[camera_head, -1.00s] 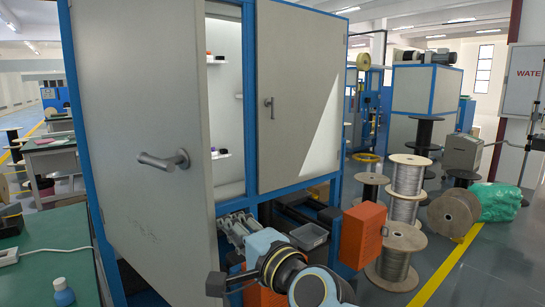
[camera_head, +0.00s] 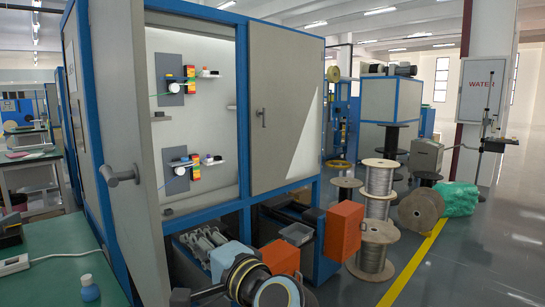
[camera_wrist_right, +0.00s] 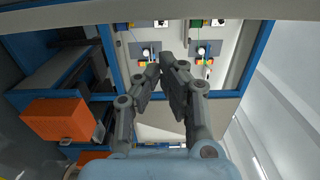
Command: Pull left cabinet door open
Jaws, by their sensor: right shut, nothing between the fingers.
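The left cabinet door (camera_head: 125,90) is a grey panel swung well out from the blue-framed cabinet (camera_head: 243,110), seen at a steep angle in the head view. Its lever handle (camera_head: 122,177) sticks out from its outer face on the left. The cabinet's white inside shows small devices on dark plates. The right door (camera_head: 285,110) is closed. My right arm is low in front of the cabinet, right of the open door. My right gripper (camera_wrist_right: 161,64) is shut and empty in the right wrist view, with the cabinet inside beyond its fingertips. My left gripper is not in view.
An orange box (camera_head: 343,231) stands right of the cabinet base; it also shows in the right wrist view (camera_wrist_right: 58,120). Wire spools (camera_head: 376,215) stand farther right. A green table (camera_head: 50,275) with a small bottle (camera_head: 89,288) is at lower left.

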